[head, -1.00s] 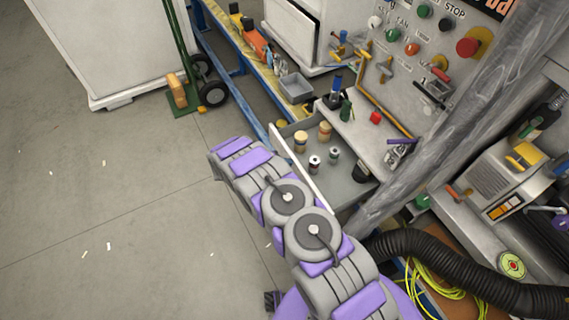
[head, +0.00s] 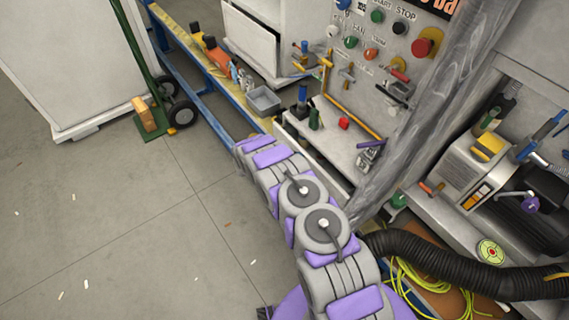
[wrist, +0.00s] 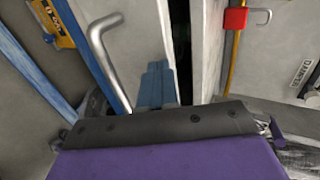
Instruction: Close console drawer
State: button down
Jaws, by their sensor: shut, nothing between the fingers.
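The console (head: 340,150) has a worktop and a control panel in the head view. Its drawer is mostly hidden there behind my arm, with only a thin strip (head: 322,168) of it beside the arm. In the wrist view a pale drawer front (wrist: 138,35) with a bent metal handle (wrist: 103,55) stands close ahead. A dark narrow gap shows to its right, beside a grey panel. My gripper (wrist: 156,72) is shut and empty, with its blue-grey fingertips at the drawer front. I cannot tell whether they touch it.
A blue-framed bench (head: 190,75) with tools and a grey bin (head: 264,100) runs behind my arm. A diagonal grey post (head: 410,130) stands right of the console. A black hose (head: 470,275) and yellow cable lie at lower right.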

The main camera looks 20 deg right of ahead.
aim_at(304, 152)
jog(key=d, duration=0.2)
jog(key=w+d, duration=0.1)
jog(key=d, duration=0.1)
jog(key=shift+w, duration=0.15)
jog(key=shift+w+a+r, duration=0.1)
jog(key=shift+w+r, duration=0.05)
jog(key=shift+w, duration=0.05)
jog(key=shift+d, duration=0.3)
jog(key=p+v, duration=0.3)
jog(key=v, duration=1.4)
jog(key=shift+a, duration=0.45)
